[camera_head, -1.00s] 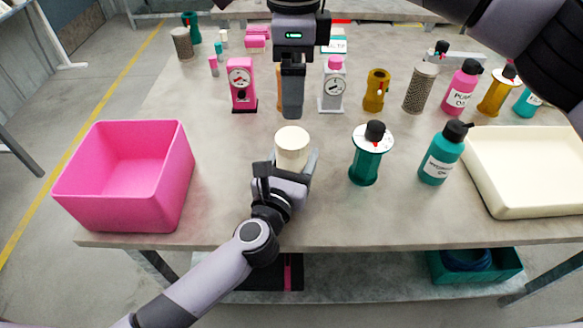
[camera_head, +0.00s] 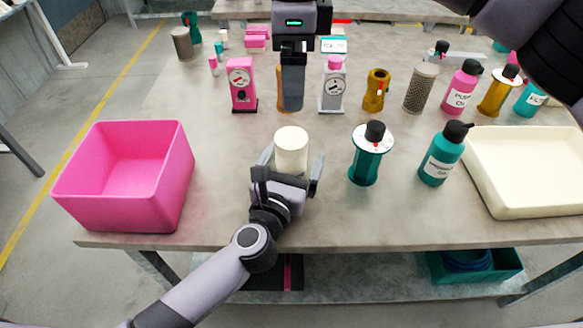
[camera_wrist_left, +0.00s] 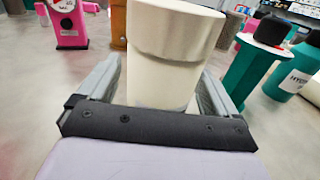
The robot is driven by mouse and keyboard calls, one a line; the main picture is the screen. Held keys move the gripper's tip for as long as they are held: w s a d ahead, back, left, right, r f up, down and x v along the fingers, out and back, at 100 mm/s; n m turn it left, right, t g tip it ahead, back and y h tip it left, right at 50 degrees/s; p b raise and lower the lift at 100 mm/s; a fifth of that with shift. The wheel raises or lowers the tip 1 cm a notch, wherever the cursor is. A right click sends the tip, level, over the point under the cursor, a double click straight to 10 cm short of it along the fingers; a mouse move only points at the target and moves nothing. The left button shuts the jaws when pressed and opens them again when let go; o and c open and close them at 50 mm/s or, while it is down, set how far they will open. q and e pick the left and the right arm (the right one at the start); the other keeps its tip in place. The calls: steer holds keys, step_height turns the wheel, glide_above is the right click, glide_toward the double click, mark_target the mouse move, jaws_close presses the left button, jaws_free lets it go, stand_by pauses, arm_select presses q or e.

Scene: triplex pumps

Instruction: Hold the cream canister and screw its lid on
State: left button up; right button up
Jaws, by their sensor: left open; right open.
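The cream canister (camera_head: 291,158) stands upright near the table's front, with its cream lid (camera_head: 291,136) sitting on top. In the left wrist view a seam shows below the lid (camera_wrist_left: 176,25), above the canister body (camera_wrist_left: 162,78). I cannot tell how tightly the lid sits. My left gripper (camera_head: 292,170) is open at the canister's near side, with one finger on each side of it and gaps showing in the left wrist view. My right gripper (camera_head: 291,106) points down beyond and above the canister, open, seen edge-on, with no object visible in it.
A pink bin (camera_head: 125,190) stands left, a cream tray (camera_head: 530,208) right. A teal flanged part (camera_head: 366,168) and teal bottle (camera_head: 441,158) stand right of the canister. Pink and grey gauge units (camera_head: 241,85) (camera_head: 333,88) stand behind. Table between bin and canister is clear.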

arm_select(q)
steer(key=shift+v, duration=3.2)
